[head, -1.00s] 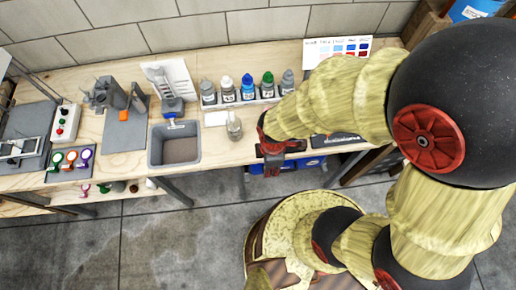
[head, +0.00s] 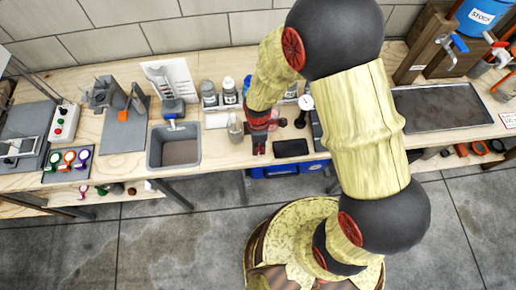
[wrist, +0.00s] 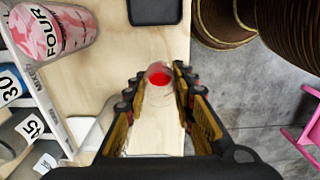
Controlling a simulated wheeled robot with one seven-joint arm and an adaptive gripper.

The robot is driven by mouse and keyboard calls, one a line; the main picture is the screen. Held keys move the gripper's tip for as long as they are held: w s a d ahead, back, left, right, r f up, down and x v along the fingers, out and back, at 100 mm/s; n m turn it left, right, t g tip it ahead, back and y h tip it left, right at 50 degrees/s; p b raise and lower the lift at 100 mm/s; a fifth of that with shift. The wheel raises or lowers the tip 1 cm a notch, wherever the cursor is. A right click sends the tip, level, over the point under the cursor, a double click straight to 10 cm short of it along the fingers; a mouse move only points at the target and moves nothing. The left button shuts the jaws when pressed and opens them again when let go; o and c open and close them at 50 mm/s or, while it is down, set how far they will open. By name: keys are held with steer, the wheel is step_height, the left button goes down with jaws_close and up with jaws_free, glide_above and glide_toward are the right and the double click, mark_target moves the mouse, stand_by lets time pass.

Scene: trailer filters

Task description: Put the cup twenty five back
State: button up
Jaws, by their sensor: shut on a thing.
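My gripper (wrist: 160,98) is shut on a small clear cup (wrist: 158,72) with red in it, held between the two fingertips in the wrist view. No number shows on this cup, so I cannot tell if it is cup twenty five. In the head view my gripper (head: 258,142) is over the front part of the bench, and the cup cannot be made out there. A pale rack (wrist: 40,108) with number labels, one reading 30, stands left of the gripper in the wrist view. Part of it is cut off by the frame edge.
A pink-and-white container (wrist: 55,32) marked FOUR stands beside the rack. A dark tray (head: 291,147) lies right of my gripper. A glass jar (head: 235,128) stands close on its left, before several bottles (head: 229,92). A grey basin (head: 174,147) is further left.

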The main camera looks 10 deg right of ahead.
steer(key=shift+f+b, duration=0.35)
steer(key=shift+f, duration=1.15)
steer(key=shift+f, duration=0.2)
steer(key=o, duration=1.1)
steer(key=shift+o, duration=0.2)
steer(key=shift+r, duration=0.15)
